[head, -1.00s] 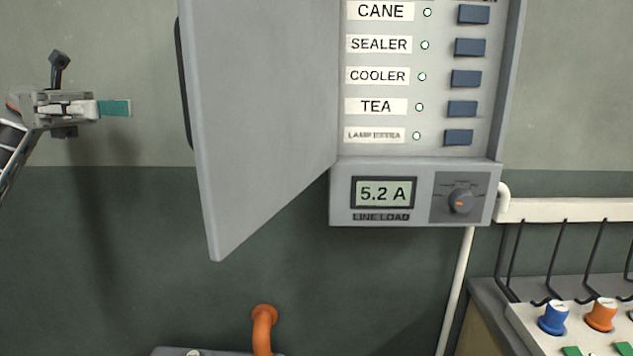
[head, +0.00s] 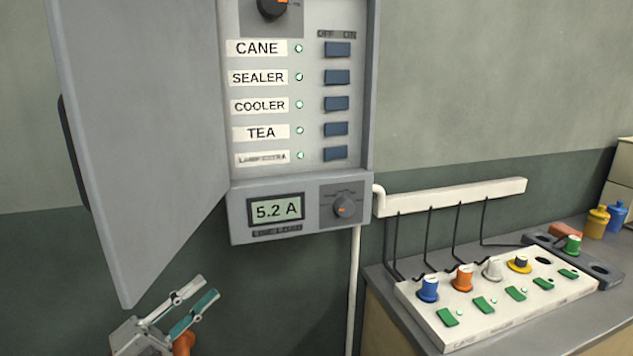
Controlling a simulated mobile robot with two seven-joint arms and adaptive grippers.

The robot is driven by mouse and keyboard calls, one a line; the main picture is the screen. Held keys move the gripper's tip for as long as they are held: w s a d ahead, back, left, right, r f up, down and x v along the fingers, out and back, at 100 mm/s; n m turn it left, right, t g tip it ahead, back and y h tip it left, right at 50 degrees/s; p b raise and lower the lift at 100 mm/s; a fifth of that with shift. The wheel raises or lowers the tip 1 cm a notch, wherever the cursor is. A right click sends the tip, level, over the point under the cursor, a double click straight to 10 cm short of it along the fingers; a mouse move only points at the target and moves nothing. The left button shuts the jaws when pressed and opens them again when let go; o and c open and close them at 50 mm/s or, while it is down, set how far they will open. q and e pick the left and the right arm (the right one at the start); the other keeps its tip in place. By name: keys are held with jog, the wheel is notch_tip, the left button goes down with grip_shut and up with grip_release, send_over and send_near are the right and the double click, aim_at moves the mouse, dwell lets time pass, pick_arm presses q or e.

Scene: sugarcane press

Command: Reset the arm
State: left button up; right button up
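My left gripper (head: 198,297) is at the lower left of the head view, in front of and below the open panel door. Its two fingers, one with a grey face and one with a teal pad, are spread apart with nothing between them. The grey breaker panel (head: 307,120) hangs on the wall with its door (head: 140,130) swung open to the left. It carries a column of blue switches with lit indicators and a line load display (head: 277,210) reading 5.2 A. My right gripper is out of view.
An orange pipe (head: 184,343) is partly hidden behind my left gripper. At right, a counter holds a white power strip (head: 480,325) with several coloured plugs and green switches. A white cable rail (head: 455,196) is on the wall above. Yellow (head: 597,222) and blue bottles stand at the far right.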

pick_arm(q)
jog(key=s+d+f+n+y+p, duration=0.1)
jog(key=s+f+n+y, duration=0.3)
jog(key=f+n, duration=0.25)
jog(key=s+f+n+t+y+p, duration=0.1)
jog(key=s+f+n+y, duration=0.3)
jog(key=f, duration=0.3)
jog(key=s+d+f+n+y+p, duration=0.1)
jog(key=s+f+n+y, duration=0.25)
jog(key=f+n, duration=0.35)
jog(key=s+f+n+g+y, duration=0.2)
jog(key=s+f+n, duration=0.1)
jog(key=s+f, duration=0.3)
jog(key=s+d+f+n+g+y, duration=0.1)
jog(key=s+f+n+g, duration=0.2)
jog(key=s+f, duration=0.3)
jog(key=s, duration=0.4)
jog(key=shift+d+g+y+p, duration=0.3)
jog(key=shift+y+p, duration=0.05)
jog(key=shift+p, duration=0.05)
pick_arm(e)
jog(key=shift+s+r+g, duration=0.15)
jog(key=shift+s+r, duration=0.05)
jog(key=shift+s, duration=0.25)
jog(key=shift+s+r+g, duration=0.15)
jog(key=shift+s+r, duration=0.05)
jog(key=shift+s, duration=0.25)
pick_arm(q)
jog(key=shift+s+a, duration=0.1)
